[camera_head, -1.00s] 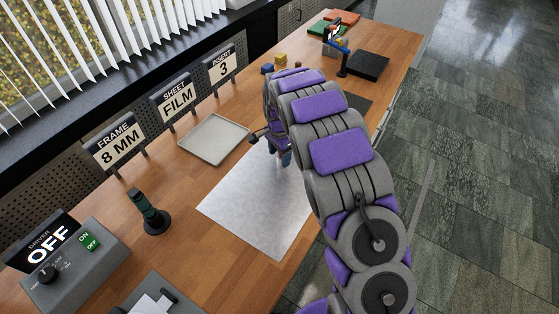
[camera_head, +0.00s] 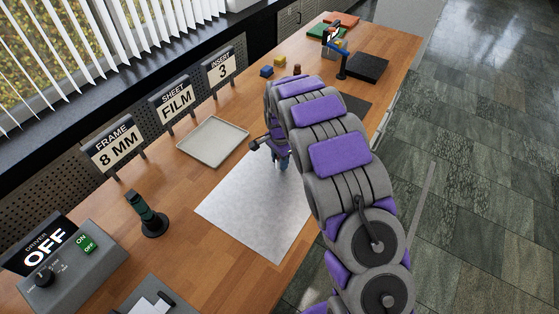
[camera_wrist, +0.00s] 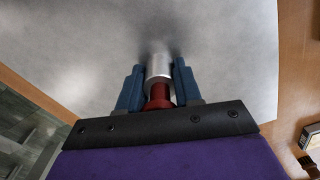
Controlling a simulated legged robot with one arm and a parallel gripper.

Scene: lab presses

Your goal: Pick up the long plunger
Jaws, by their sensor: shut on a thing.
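The plunger (camera_wrist: 158,67) shows in the wrist view as a silver cylinder with a red part at its near end. It stands between the two blue fingers of my gripper (camera_wrist: 158,72), which is shut on it. Its far end points toward the pale metal sheet (camera_wrist: 75,45); I cannot tell whether it touches it. In the head view my gripper (camera_head: 282,162) is over the far right part of the sheet (camera_head: 255,205), and my arm hides most of it. The plunger cannot be made out there.
A shallow grey tray (camera_head: 213,141) lies left of my gripper. A green-and-black tool stands on a round base (camera_head: 154,225). The driver box (camera_head: 75,262) reads OFF. Small yellow (camera_head: 280,59) and blue (camera_head: 266,71) blocks and a brown piece (camera_head: 297,69) stand beyond my arm.

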